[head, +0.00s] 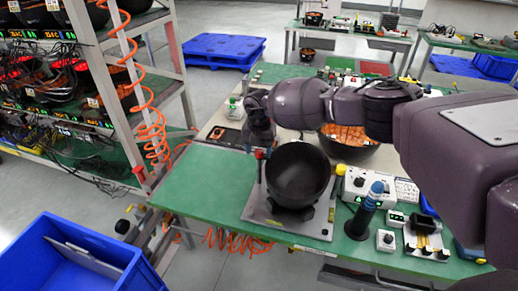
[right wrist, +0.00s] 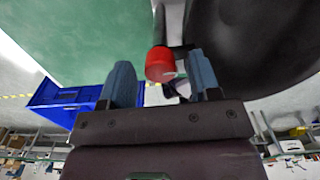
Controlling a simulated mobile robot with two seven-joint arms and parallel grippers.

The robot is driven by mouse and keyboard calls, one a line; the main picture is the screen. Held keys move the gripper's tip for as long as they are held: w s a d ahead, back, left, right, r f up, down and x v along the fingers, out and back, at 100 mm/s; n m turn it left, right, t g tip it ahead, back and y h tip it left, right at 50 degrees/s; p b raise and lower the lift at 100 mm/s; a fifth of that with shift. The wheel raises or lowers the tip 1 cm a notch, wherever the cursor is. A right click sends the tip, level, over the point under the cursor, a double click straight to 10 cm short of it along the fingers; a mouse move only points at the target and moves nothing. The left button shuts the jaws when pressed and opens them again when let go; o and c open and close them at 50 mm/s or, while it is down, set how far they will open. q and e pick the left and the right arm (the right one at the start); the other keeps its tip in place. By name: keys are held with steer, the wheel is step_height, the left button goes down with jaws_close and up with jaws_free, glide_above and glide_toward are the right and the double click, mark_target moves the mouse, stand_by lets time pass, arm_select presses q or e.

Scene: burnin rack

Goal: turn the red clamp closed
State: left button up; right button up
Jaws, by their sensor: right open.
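The red clamp (head: 259,154) stands upright at the left side of a black bowl-shaped part (head: 298,174) on a grey plate (head: 318,223). My right gripper (head: 259,143) is above the clamp, pointing down, partly hidden by its own wrist. In the right wrist view the red clamp end (right wrist: 159,63) shows between the two blue-grey fingers (right wrist: 161,84), which are apart. Gaps show at the fingers, the right one being nearer the red end. My left gripper is not in view.
The green bench (head: 195,188) is clear left of the plate. A control box (head: 366,187), a blue-topped post (head: 365,212) and small devices stand at the right. A rack (head: 110,60) with a coiled orange hose is at the left. A blue crate (head: 85,258) stands at the front left.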

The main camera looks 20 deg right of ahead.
mark_target(259, 151)
step_height(259, 151, up, 11)
steer(key=b, duration=0.1)
stand_by(0.5)
steer(key=shift+f, duration=0.1)
